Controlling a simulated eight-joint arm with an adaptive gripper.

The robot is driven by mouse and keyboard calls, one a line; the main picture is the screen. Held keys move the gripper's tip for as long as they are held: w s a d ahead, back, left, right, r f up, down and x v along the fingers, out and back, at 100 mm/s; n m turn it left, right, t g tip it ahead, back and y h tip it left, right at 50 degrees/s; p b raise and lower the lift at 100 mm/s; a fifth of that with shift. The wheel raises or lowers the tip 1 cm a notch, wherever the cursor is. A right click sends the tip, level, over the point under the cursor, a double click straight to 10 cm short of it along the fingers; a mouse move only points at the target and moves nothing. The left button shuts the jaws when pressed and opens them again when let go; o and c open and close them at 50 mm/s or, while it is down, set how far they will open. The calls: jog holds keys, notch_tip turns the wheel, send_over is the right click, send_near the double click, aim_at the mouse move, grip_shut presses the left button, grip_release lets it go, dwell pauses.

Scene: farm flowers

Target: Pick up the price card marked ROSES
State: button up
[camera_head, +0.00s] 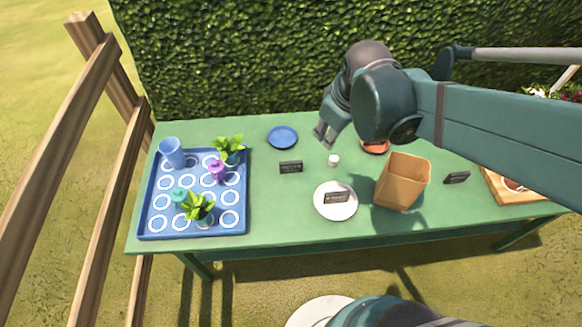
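Three small dark cards show in the head view, and their lettering is too small to read, so I cannot tell which is marked ROSES. One card (291,167) stands on the table left of centre. A second card (336,198) is on the white plate (333,213). A third card (457,178) stands at the right, beyond the tan container. My gripper (324,136) is above the back middle of the table, up and to the right of the first card. Its two fingertips look apart, with nothing between them.
A blue tray (154,222) with cups and potted plants fills the left of the green table (265,220). A blue plate (283,137), small white cup (334,160), orange dish (376,147) and tan container (403,181) stand around the middle. A wooden tray (500,190) is at the right.

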jog(key=w+a+f+n+g, duration=0.2)
jog(key=w+a+f+n, duration=0.35)
jog(key=f, duration=0.25)
jog(key=n+g, duration=0.2)
jog(key=n, duration=0.3)
send_over(291, 162)
notch_tip(291, 162, down, 10)
jog(key=shift+s+a+r+b, duration=0.1)
jog(key=shift+s+a+b, duration=0.05)
jog(key=shift+b, duration=0.15)
jog(key=shift+f, duration=0.3)
jog(key=shift+f+b, duration=0.35)
jog(key=shift+f, duration=0.8)
jog(key=shift+f+b, duration=0.85)
jog(key=shift+f, duration=1.75)
jog(key=shift+c, duration=0.6)
grip_shut()
